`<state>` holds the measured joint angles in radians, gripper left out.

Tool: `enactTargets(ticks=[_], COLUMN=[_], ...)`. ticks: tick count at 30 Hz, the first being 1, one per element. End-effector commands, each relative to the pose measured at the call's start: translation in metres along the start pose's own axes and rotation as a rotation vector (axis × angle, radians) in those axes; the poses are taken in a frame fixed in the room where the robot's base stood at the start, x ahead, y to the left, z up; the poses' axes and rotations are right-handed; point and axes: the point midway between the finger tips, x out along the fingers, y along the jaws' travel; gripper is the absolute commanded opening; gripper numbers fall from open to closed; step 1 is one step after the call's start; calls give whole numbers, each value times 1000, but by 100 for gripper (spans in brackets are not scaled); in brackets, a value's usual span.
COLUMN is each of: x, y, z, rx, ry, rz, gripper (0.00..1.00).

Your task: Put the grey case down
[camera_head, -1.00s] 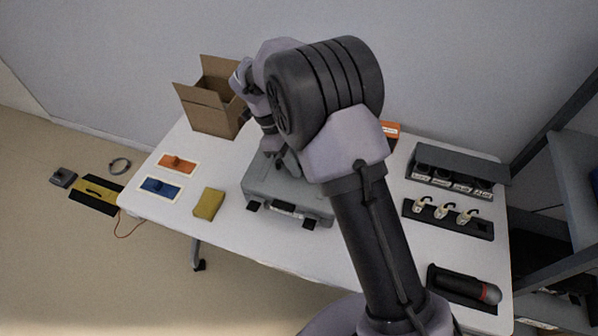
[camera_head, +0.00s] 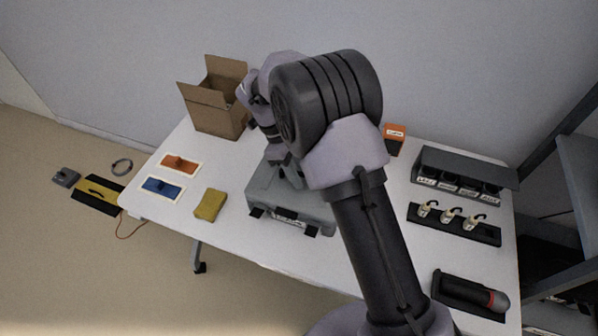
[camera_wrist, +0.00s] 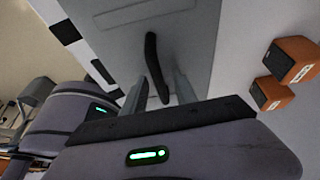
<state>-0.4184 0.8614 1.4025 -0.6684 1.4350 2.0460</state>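The grey case (camera_head: 318,207) lies flat on the white table (camera_head: 225,235), with its latched front side toward the near edge. In the wrist view its grey lid (camera_wrist: 190,38) fills the upper middle, and a black handle (camera_wrist: 152,60) rises from it. My gripper (camera_wrist: 160,78) is over the lid, with its two fingers apart on either side of the handle and gaps showing. In the head view my gripper (camera_head: 287,178) is partly hidden by my arm, which also covers the case's right rear.
An open cardboard box (camera_head: 215,115) stands at the back left. A yellow sponge-like block (camera_head: 210,205) lies left of the case. An orange box (camera_head: 395,139), a grey rack (camera_head: 450,172) and a dark holder (camera_head: 455,224) stand to the right.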

Motion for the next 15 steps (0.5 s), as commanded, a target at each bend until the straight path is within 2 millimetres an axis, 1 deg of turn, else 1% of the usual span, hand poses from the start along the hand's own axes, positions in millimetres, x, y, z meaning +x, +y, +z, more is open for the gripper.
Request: enactTargets(ticks=[2, 4, 9, 12, 15], x=[-10, -28, -79, -101, -115], y=[0, 0, 0, 0, 0], z=[0, -1, -2, -1, -1], rx=[0, 0, -1, -1, 1], ry=[-2, -2, -3, -1, 0], rz=[-2, -2, -3, -2, -1], gripper=[34, 34, 34, 34, 34])
